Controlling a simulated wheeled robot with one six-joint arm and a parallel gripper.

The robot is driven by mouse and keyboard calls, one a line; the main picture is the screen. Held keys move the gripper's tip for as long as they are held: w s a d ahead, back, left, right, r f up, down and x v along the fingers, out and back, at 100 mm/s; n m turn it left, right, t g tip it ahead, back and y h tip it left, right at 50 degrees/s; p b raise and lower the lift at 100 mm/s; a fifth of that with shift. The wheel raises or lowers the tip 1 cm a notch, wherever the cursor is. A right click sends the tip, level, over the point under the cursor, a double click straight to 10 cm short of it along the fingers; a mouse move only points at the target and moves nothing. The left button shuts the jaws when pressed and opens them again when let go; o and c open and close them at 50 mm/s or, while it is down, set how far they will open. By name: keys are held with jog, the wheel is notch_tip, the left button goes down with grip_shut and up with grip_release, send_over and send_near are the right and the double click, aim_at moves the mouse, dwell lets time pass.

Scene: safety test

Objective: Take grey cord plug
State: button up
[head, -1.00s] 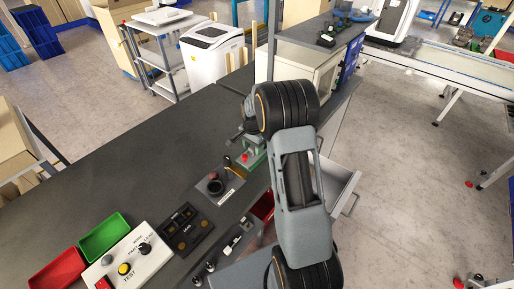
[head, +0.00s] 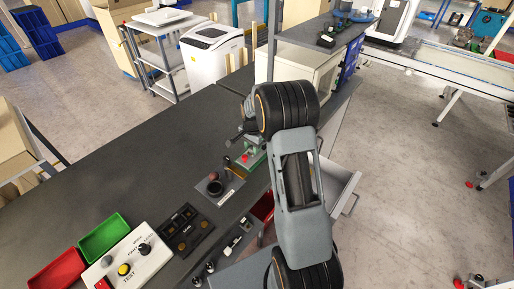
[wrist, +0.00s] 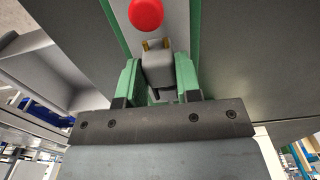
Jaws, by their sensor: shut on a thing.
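In the wrist view, a grey plug (wrist: 157,72) with two brass-coloured prongs lies between the green fingers of my gripper (wrist: 158,62). The gripper is shut on the plug. The prongs point up the picture, toward a pale panel with green edges and a red knob (wrist: 146,13). I cannot tell whether the prongs touch the panel. No cord can be made out. In the head view my own arm hides most of the gripper and the plug. A green fixture (head: 256,159) with a red knob shows just left of the arm.
The dark workbench (head: 150,165) carries a green tray (head: 104,236), a red tray (head: 57,272), a white test box (head: 137,257) and a black switch panel (head: 185,232). A small plate with a round knob (head: 214,187) stands near the fixture. The bench's middle is clear. An open drawer (head: 343,188) juts out right.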

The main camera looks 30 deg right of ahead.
jog(key=shift+r+p, duration=2.15)
jog(key=shift+r, duration=1.15)
